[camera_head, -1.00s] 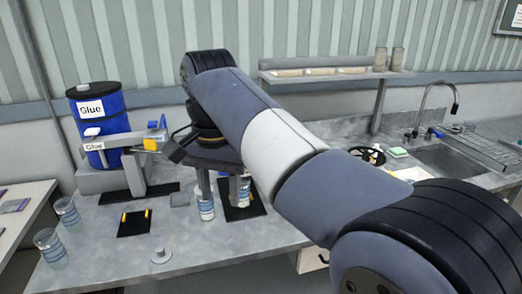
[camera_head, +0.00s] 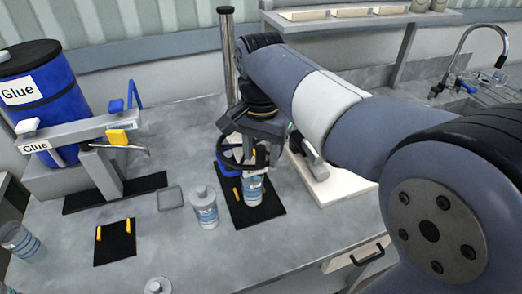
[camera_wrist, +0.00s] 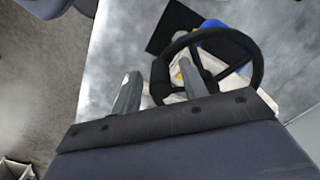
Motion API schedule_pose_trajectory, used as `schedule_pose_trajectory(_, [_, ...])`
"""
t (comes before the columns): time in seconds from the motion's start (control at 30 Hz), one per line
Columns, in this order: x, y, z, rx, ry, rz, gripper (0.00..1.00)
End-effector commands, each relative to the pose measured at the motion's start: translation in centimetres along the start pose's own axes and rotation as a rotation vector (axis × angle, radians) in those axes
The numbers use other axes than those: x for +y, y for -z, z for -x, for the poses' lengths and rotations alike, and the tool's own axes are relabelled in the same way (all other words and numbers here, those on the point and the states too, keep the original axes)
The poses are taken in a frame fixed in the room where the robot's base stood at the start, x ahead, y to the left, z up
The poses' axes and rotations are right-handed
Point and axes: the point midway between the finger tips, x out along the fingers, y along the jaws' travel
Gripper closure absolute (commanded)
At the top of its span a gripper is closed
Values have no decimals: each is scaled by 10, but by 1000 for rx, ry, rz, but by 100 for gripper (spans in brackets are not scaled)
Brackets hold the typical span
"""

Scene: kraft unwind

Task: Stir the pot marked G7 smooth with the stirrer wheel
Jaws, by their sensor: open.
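The black stirrer wheel (camera_head: 227,163) stands over a pot (camera_head: 254,190) with a blue-and-white label, on a black mat at a grey post. I cannot read a G7 mark on it. My gripper (camera_head: 252,150) is at the wheel in the head view, pointing down. In the wrist view the wheel (camera_wrist: 258,75) is large, and the open fingers of my gripper (camera_wrist: 158,72) appear on either side of its near left rim. I cannot tell whether they touch it. A second, lidded pot (camera_head: 204,209) stands left of the mat; its mark is unreadable.
A blue glue drum (camera_head: 48,95) and a grey dispenser with a yellow block (camera_head: 117,137) stand at the left. A pale board (camera_head: 345,187) lies right of the wheel.

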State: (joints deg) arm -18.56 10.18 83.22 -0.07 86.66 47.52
Motion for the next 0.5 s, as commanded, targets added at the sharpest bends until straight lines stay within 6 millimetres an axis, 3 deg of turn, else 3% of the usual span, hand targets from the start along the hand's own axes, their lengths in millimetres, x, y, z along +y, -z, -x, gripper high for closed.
schedule_pose_trajectory(0.17, [0, 0, 0, 0, 0, 0, 58])
schedule_pose_trajectory(0.5, [0, 0, 0, 0, 0, 0, 86])
